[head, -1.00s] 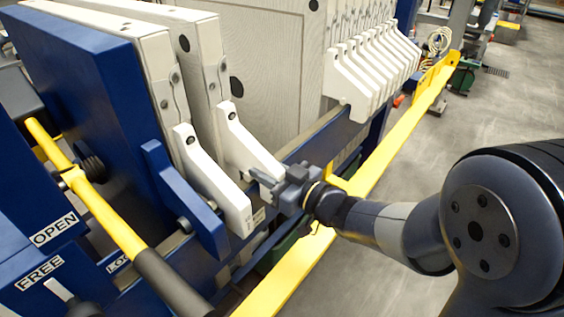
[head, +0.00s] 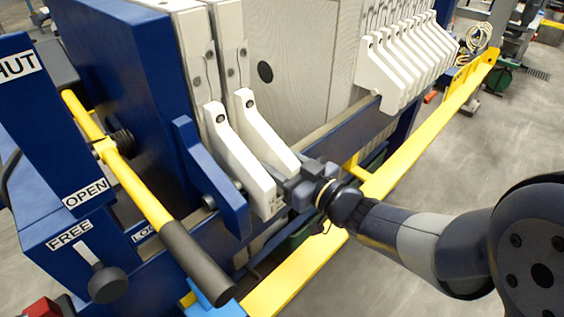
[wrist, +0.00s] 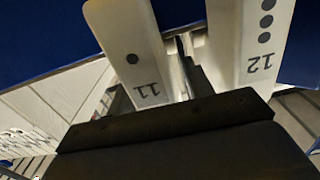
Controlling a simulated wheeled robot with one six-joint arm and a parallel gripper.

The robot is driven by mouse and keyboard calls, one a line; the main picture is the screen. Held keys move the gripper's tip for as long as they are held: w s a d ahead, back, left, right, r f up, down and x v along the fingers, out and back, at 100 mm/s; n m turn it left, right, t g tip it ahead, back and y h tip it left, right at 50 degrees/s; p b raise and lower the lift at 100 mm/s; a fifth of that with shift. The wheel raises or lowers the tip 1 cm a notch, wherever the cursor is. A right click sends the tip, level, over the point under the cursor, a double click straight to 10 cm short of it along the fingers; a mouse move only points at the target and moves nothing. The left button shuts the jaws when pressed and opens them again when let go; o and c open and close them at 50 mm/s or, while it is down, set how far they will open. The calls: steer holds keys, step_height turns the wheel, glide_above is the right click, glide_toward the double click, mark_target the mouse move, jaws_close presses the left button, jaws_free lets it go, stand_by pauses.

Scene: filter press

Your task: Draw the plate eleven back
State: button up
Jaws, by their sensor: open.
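Plate eleven (head: 266,130) is a cream plate whose sloping handle shows in the head view, right of plate twelve (head: 240,150). The two handles stand close together, with a narrow slit between them. In the wrist view, the handle marked 11 (wrist: 125,45) is at left and the handle marked 12 (wrist: 248,35) at right. My gripper (head: 280,172) is at the low end of plate eleven's handle, with its jaws open. In the wrist view a grey finger shows in the gap between the two handles; the other finger is hidden.
The blue end block (head: 120,90) stands left of the two plates. A row of several plates (head: 405,60) is at the right, beyond a wide gap. The yellow lever (head: 125,175) is at front left. A yellow rail (head: 430,125) runs along the floor side.

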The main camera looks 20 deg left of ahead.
steer(key=v, duration=1)
steer(key=shift+s+d, duration=0.15)
steer(key=shift+d, duration=0.25)
steer(key=shift+a, duration=0.15)
steer(key=x, duration=1)
steer(key=shift+a, duration=0.35)
steer(key=shift+w+d, duration=0.2)
steer(key=shift+w, duration=0.25)
